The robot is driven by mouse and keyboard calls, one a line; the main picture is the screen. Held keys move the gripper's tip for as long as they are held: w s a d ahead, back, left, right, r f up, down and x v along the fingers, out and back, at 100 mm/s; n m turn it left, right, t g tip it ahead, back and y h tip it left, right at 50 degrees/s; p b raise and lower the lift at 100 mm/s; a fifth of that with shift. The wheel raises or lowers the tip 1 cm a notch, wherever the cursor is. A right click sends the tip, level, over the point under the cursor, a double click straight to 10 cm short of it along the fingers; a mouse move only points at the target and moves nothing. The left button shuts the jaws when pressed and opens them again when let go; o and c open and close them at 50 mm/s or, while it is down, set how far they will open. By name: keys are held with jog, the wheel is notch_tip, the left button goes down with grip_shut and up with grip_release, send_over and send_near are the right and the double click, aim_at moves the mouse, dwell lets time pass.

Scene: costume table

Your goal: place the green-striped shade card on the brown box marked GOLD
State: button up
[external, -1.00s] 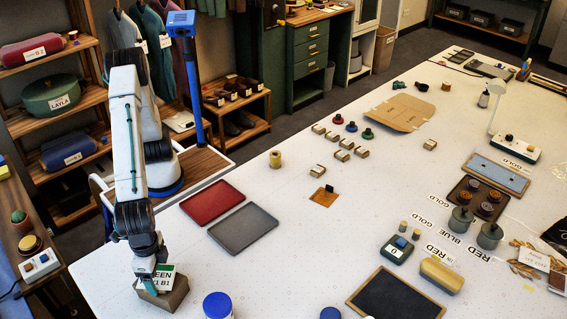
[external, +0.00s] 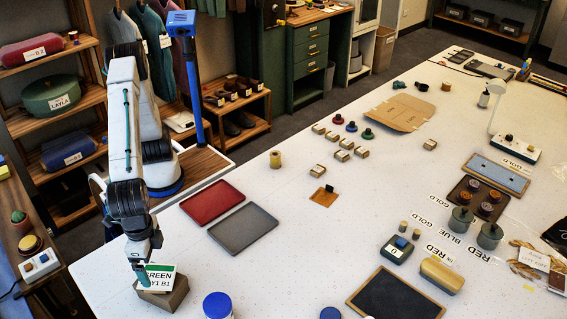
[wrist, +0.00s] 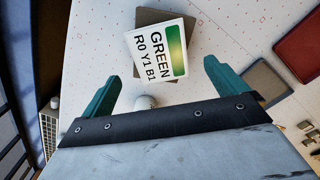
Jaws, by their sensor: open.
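The shade card (external: 161,277) is white with a green stripe and reads GREEN. It is at a brown-grey box (external: 166,298) at the table's near left; I cannot tell whether it lies flat or leans. In the wrist view the card (wrist: 160,50) overlaps the box (wrist: 152,16), whose far edge shows behind it. No GOLD mark is visible on this box. My gripper (external: 141,281) is open beside the card's left edge in the external view. In the wrist view its teal fingers (wrist: 160,84) are spread wide, with the card beyond them.
A red tray (external: 212,203) and a grey tray (external: 243,229) lie to the right. A blue-lidded jar (external: 218,306) stands near the front edge. Labels reading GOLD, BLUE and RED lie farther right, near tins. The table between is mostly clear.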

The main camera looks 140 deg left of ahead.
aim_at(157, 276)
notch_tip(157, 276, up, 6)
jog(key=s+a+r+m, duration=0.2)
jog(key=s+a, duration=0.5)
jog(key=a, duration=0.2)
jog(key=s+a+r+m, duration=0.2)
jog(key=s+a, duration=0.4)
jog(key=a, duration=0.3)
jog(key=s+a+f+m, duration=0.2)
jog(key=s+a+f, duration=0.2)
jog(key=s, duration=0.5)
jog(key=s+a+f+m+t, duration=0.1)
jog(key=s+a+f+m, duration=0.2)
jog(key=s+a, duration=0.3)
jog(key=s+f, duration=0.1)
jog(key=s, duration=0.3)
jog(key=shift+a, duration=0.25)
